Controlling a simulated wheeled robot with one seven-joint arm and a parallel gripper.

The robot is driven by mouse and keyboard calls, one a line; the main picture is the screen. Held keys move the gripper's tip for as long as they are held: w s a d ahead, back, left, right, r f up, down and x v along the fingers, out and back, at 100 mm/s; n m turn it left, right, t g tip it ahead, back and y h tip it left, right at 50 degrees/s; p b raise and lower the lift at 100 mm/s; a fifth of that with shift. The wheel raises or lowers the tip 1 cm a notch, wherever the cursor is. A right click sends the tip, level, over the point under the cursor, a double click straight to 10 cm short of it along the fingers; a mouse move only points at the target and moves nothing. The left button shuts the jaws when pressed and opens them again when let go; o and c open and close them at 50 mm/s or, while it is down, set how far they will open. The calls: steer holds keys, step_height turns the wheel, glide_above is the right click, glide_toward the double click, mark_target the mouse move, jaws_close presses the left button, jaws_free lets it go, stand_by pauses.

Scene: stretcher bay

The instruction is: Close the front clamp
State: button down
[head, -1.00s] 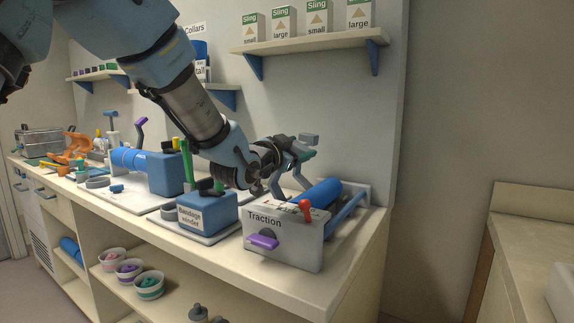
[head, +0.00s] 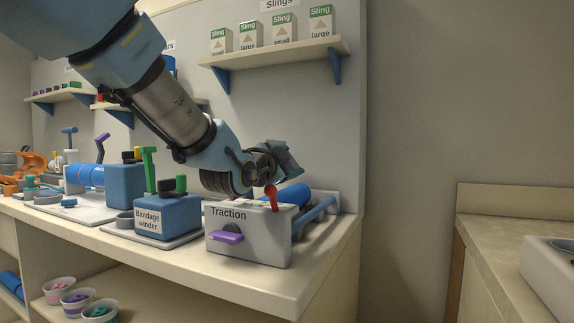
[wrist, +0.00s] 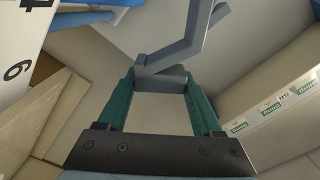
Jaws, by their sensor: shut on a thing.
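The traction unit (head: 250,245) is a pale box labelled "Traction" on the counter, with a purple knob (head: 226,237), a red-knobbed lever (head: 271,197) and a blue roller (head: 292,194) behind. My gripper (head: 284,160) is above the roller end of the unit, its fingertips hard to make out there. In the wrist view its two green fingers (wrist: 160,78) are shut on a grey block at the base of a bent grey clamp arm (wrist: 178,48). The arm rises beyond the fingertips. The clamp is hidden behind my gripper in the head view; I cannot tell how far it is swung.
The bandage winder (head: 168,216) stands just left of the traction unit, with a green handle. Sling boxes (head: 283,27) are on a wall shelf above. Free counter edge (head: 330,260) lies to the right and front. A separate counter (head: 515,203) stands at the far right.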

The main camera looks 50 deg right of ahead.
steer(key=shift+f, duration=0.1)
steer(key=shift+c, duration=0.7)
jaws_free()
steer(key=shift+r, duration=0.2)
step_height(320, 180, up, 10)
steer(key=shift+f, duration=0.15)
steer(key=shift+a, duration=0.1)
